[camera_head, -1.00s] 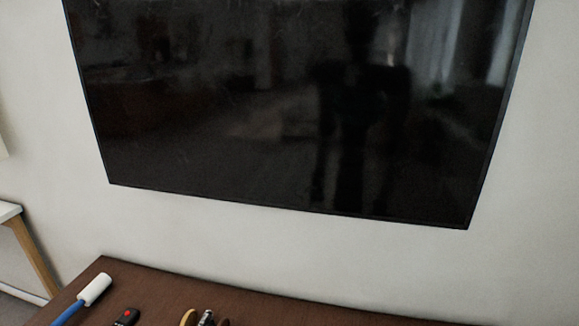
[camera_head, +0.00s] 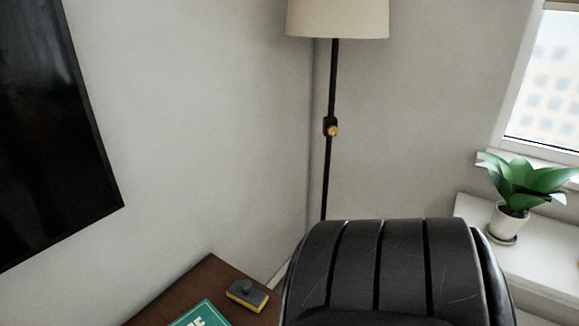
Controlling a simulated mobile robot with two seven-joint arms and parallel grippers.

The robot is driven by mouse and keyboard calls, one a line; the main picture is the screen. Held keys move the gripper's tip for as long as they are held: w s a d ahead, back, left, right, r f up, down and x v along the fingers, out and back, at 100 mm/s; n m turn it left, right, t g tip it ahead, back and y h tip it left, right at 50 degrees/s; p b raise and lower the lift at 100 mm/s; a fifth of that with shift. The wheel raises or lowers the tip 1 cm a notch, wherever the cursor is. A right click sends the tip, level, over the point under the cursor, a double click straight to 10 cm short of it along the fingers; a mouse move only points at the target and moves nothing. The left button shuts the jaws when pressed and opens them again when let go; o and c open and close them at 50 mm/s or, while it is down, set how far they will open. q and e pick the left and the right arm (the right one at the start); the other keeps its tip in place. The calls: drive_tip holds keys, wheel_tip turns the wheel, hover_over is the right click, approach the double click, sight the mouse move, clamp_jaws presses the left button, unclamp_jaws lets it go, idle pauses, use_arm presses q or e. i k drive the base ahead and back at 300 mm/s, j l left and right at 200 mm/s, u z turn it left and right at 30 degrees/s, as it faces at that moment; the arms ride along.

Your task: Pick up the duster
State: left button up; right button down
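A small block with a dark grey top and a yellow lower part (camera_head: 247,294), which looks like the duster, lies on the brown table (camera_head: 211,272) near its far right corner. It sits at the bottom of the head view, just left of the black chair. Nothing covers it. Neither of my grippers is in view.
A green book (camera_head: 201,315) lies left of the block, partly cut off by the frame. A black padded chair (camera_head: 385,265) stands close on the right. Behind are a floor lamp (camera_head: 331,90) and a potted plant (camera_head: 510,222) on a white ledge. A dark screen (camera_head: 45,150) hangs at left.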

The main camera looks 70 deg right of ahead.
sight(247, 290)
drive_tip(key=z, duration=1.9)
drive_tip(key=i+l+u, duration=0.2)
drive_tip(key=l, duration=0.25)
drive_tip(key=i+j, duration=0.05)
